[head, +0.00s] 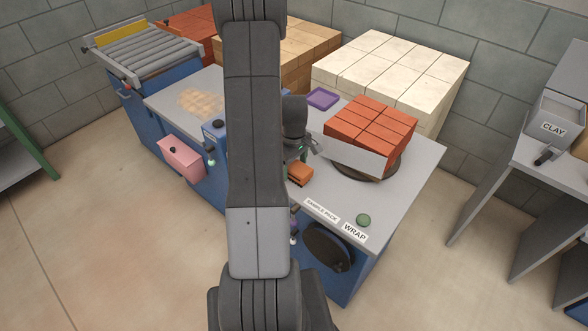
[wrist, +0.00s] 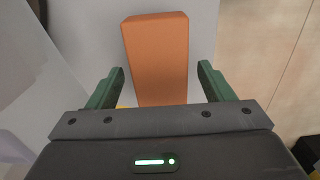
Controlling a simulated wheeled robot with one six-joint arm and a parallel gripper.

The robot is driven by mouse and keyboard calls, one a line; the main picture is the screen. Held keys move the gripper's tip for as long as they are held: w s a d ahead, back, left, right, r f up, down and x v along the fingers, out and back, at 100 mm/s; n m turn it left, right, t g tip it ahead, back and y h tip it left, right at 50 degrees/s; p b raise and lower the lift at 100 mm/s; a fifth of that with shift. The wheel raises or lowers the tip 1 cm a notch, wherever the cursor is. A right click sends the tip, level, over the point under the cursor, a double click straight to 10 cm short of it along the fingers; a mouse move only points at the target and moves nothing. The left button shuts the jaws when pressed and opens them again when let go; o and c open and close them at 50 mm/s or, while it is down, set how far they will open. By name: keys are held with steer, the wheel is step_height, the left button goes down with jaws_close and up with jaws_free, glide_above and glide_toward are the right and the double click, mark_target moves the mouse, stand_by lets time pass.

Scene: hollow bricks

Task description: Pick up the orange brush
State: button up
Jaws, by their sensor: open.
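The orange brush (head: 300,173) lies on the grey bench top near its front edge, just left of the wrapped brick stack. In the wrist view it is a plain orange block (wrist: 157,50) seen from above, its near end hidden behind my gripper's body. Bristles cannot be made out clearly. My gripper (wrist: 160,70) is open, with one green finger on each side of the block and a visible gap on both sides. In the head view my arm and wrist hide most of the gripper, which is just above and behind the brush.
A stack of red bricks (head: 370,125) with a pale sheet (head: 352,155) stands on a round turntable (head: 376,173) close to the right. A purple tray (head: 323,98) lies behind. A green button (head: 363,220) is at the front. Cream bricks (head: 400,70) stand behind the bench.

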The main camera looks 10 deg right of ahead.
mark_target(294, 165)
steer(key=shift+f, duration=1.1)
steer(key=c, duration=1.1)
steer(key=shift+r, duration=0.1)
step_height(294, 165, up, 10)
steer(key=shift+f+b, duration=0.1)
steer(key=shift+b, duration=0.4)
